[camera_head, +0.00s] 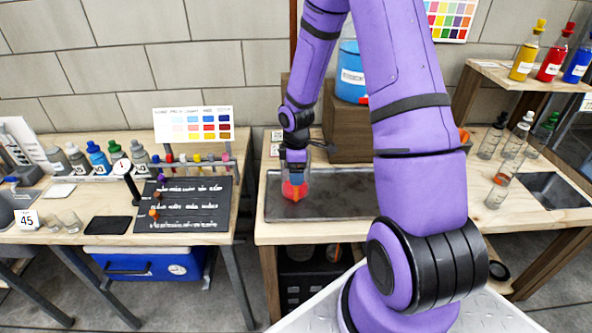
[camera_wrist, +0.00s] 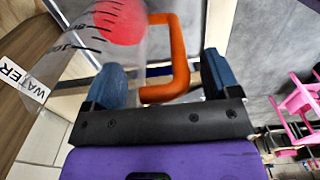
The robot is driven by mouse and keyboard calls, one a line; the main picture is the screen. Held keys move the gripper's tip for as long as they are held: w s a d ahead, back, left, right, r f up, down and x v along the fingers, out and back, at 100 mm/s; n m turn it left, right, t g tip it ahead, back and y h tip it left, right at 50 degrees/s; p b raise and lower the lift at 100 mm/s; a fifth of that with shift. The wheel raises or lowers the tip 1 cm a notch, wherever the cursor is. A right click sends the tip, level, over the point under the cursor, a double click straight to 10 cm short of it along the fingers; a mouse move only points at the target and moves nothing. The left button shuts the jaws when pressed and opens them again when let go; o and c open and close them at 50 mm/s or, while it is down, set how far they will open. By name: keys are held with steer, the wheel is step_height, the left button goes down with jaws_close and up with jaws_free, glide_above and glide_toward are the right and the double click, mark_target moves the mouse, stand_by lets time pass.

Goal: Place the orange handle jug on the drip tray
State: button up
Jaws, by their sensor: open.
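The jug with the orange handle (camera_head: 294,190) appears on or just above the dark drip tray (camera_head: 345,197), partly hidden under my gripper (camera_head: 295,172). In the wrist view the jug is clear with black markings and a red round patch (camera_wrist: 121,22). Its orange handle (camera_wrist: 180,60) lies between the two blue fingers of my gripper (camera_wrist: 162,72). The fingers are apart, with a visible gap to the handle on the right side. The left finger is close to the jug wall; contact there is unclear. I cannot tell whether the jug's base fully rests on the tray.
A wooden block stand (camera_head: 345,143) with a large blue container (camera_head: 351,70) stands behind the tray. Clear bottles (camera_head: 497,190) stand to the right. A dark lettered mat (camera_head: 185,208) lies on the left table. A WATER sign (camera_wrist: 22,80) shows in the wrist view.

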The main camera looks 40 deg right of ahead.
step_height(320, 180, up, 11)
steer(key=shift+f, duration=0.1)
steer(key=s+a+r+m+t+h, duration=0.1)
steer(key=s+a+r+m, duration=0.25)
steer(key=r, duration=0.45)
steer(key=s+a+r+m+t, duration=0.1)
steer(key=s+a+r+m, duration=0.15)
steer(key=s+r, duration=0.45)
steer(key=s+a+r+m+t+y, duration=0.1)
steer(key=s+a+r+m+t, duration=0.2)
steer(key=s+r, duration=0.7)
steer(key=s+a+m, duration=0.2)
steer(key=s, duration=0.1)
steer(key=shift+s+a, duration=0.25)
steer(key=shift+s, duration=0.1)
steer(key=shift+c, duration=0.5)
